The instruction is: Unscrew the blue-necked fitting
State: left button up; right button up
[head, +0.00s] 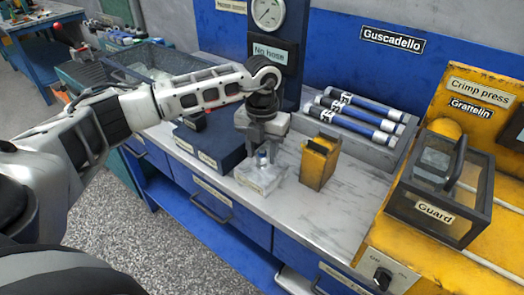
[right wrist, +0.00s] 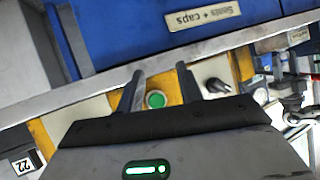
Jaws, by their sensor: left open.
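My left gripper (head: 263,146) points down over a pale metal block (head: 258,180) on the workbench. Its fingers are open and stand apart around the small blue-necked fitting (head: 262,158) on top of the block. The fitting is partly hidden by the gripper, and I cannot tell whether the fingers touch it. My right gripper (right wrist: 159,74) shows only in the right wrist view. Its two dark fingers are apart, with nothing between them but a green button (right wrist: 156,99) on a yellow panel beyond.
A yellow box (head: 319,162) stands close right of the block. A tray of blue-marked cylinders (head: 355,115) lies behind. The yellow crimp press with its guard (head: 440,187) is at right. A dark blue case (head: 210,143) sits left. The bench front centre is clear.

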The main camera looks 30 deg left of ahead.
pick_arm(q)
jog(key=m+b, duration=0.1)
jog(key=m, duration=0.2)
jog(key=shift+f+m, duration=0.1)
jog(key=shift+m, duration=0.3)
jog(key=m+b, duration=0.1)
jog(key=m, duration=0.2)
jog(key=shift+m, duration=1.2)
grip_shut()
jog(key=n, duration=0.1)
jog(key=n+p, duration=0.1)
jog(key=n, duration=0.1)
jog(key=shift+r+n, duration=0.2)
jog(key=shift+n, duration=0.1)
jog(key=shift+f+n, duration=0.1)
jog(key=shift+n, duration=1)
